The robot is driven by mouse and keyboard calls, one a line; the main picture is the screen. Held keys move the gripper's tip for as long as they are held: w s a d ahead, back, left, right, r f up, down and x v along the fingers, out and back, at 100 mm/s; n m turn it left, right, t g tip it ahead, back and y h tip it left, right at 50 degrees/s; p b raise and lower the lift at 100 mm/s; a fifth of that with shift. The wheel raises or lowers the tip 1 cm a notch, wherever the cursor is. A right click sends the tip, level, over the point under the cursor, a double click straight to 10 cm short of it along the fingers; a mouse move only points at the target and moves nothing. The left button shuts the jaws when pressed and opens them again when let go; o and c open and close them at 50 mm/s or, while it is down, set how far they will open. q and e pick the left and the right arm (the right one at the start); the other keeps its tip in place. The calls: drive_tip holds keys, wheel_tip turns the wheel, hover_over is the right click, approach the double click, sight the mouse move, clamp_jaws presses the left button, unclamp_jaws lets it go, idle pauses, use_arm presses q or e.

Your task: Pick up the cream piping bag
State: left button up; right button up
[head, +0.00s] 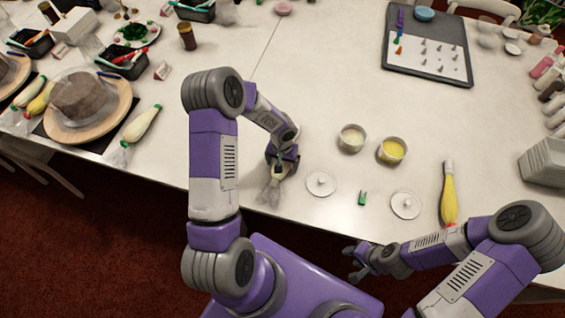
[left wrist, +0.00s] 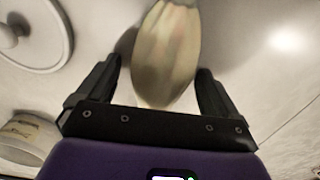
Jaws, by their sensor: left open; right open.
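A cream piping bag (left wrist: 167,48) lies on the table between the two fingers of my left gripper (left wrist: 160,84) in the left wrist view. The fingers are open, with a visible gap on each side of the bag. In the head view, my left gripper (head: 281,168) is low at the table's front edge, over the bag's pale clear end (head: 270,190); the arm and gripper hide the rest of the bag. My right gripper (head: 356,263) is open and empty, in front of the table edge, low over the floor.
Two cups, one white (head: 351,138) and one yellow (head: 393,150), stand right of my left gripper. Two white lids (head: 321,184) and a small green piece (head: 362,198) lie near the edge. A yellow piping bag (head: 449,200) lies further right. The middle of the table is clear.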

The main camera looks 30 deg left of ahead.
use_arm(q)
drive_tip(key=c, duration=0.7)
drive_tip(key=shift+w+r, duration=0.1)
drive_tip(key=shift+r, duration=0.05)
wheel_tip(320, 180, up, 10)
drive_tip(key=shift+f+p, duration=0.1)
drive_tip(key=shift+p, duration=0.8)
drive_tip(key=shift+c, duration=0.8)
